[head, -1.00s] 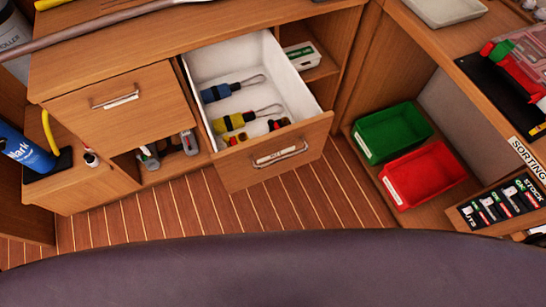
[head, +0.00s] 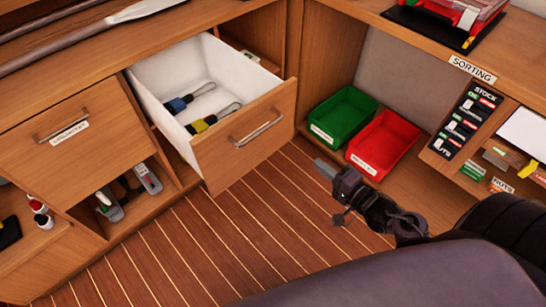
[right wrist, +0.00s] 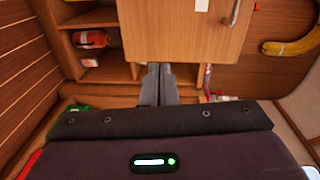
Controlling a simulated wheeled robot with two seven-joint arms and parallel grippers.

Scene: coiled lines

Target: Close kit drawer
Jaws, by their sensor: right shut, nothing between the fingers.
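The kit drawer (head: 246,139) stands pulled out of the wooden cabinet in the head view. It has a wooden front, a metal handle (head: 258,130) and a white inside. A blue-banded tool (head: 178,103) and a yellow-banded tool (head: 200,125), both with loops, lie in it. My right gripper (head: 322,166) is to the right of the drawer front, apart from it, near the red bin. Its fingers (right wrist: 157,84) are together and empty in the right wrist view, pointing towards a wooden front (right wrist: 185,30); I cannot tell which one. My left gripper is not in view.
A green bin (head: 343,116) and a red bin (head: 384,143) stand on a low shelf right of the drawer. A closed drawer (head: 75,140) is at the left. A labelled stock rack (head: 467,122) is at the right. The striped floor (head: 190,250) before the drawer is clear.

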